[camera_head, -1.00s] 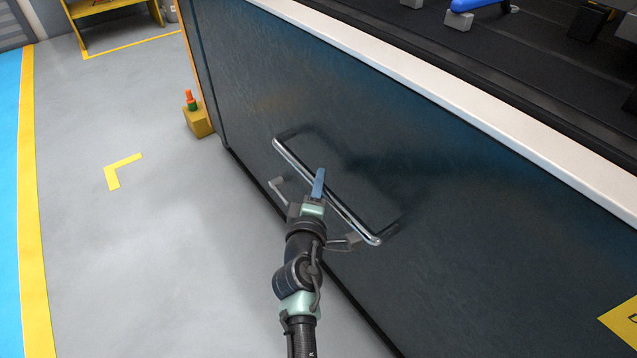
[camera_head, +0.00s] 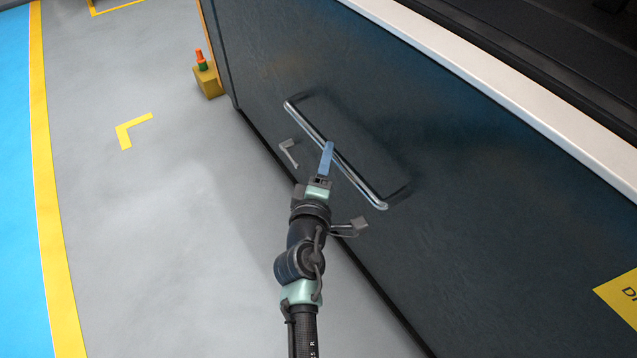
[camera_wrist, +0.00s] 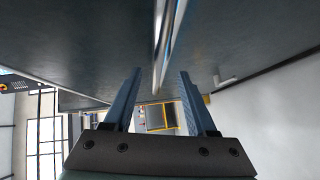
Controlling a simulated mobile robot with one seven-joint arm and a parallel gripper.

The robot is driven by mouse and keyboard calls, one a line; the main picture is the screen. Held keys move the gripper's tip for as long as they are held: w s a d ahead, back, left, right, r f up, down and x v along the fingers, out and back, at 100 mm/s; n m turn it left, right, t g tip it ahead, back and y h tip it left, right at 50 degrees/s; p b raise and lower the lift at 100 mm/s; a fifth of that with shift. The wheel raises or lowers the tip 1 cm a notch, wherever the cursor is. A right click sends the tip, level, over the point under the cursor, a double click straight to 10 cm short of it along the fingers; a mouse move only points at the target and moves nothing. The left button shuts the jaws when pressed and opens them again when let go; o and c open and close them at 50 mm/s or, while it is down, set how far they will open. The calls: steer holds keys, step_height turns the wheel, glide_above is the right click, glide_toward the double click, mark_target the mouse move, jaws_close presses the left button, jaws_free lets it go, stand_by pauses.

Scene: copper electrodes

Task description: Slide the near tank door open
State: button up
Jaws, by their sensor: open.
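The near tank door (camera_head: 440,180) is a large dark panel under a white top edge. A chrome bar handle (camera_head: 361,186) runs across it at a slant. My gripper (camera_head: 328,150) is at the middle of the bar, and its blue fingers overlap the bar in the head view. In the wrist view the bar (camera_wrist: 163,50) lies ahead, between the lines of the two open fingers (camera_wrist: 155,85). The fingers are apart with nothing clasped between them. I cannot tell whether a finger touches the bar.
A yellow block with an orange and green top (camera_head: 206,75) stands on the floor by the door's far end. A yellow sign (camera_head: 618,297) is on the panel at right. The grey floor (camera_head: 130,220) on the left is clear, with yellow markings.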

steer(key=s+a+r+p, duration=0.1)
steer(key=s, duration=0.7)
steer(key=shift+s, duration=0.15)
steer(key=shift+a, duration=0.1)
steer(key=w+d+r+m+t, duration=0.1)
steer(key=r+m, duration=0.2)
steer(key=r, duration=0.6)
steer(key=w+d+r+m+t+h, duration=0.1)
steer(key=r+m+t, duration=0.15)
steer(key=r, duration=0.75)
steer(key=w+d+r+m+t, duration=0.1)
steer(key=w+r+m, duration=0.15)
steer(key=r, duration=0.65)
steer(key=s+r+m+t+y, duration=0.1)
steer(key=s+r+m+t, duration=0.1)
steer(key=s+r, duration=0.5)
steer(key=s+a+r+m+t+y, duration=0.1)
steer(key=s+r+m+t, duration=0.2)
steer(key=r, duration=0.8)
steer(key=s+r+m+t+y, duration=0.1)
steer(key=s+r+m+t, duration=0.1)
steer(key=s+r, duration=0.6)
step_height(320, 180, up, 36)
steer(key=w+p, duration=0.2)
steer(key=p, duration=3.2)
steer(key=shift+w+a+r+p, duration=0.15)
steer(key=shift+a+p, duration=0.05)
steer(key=shift+p, duration=0.2)
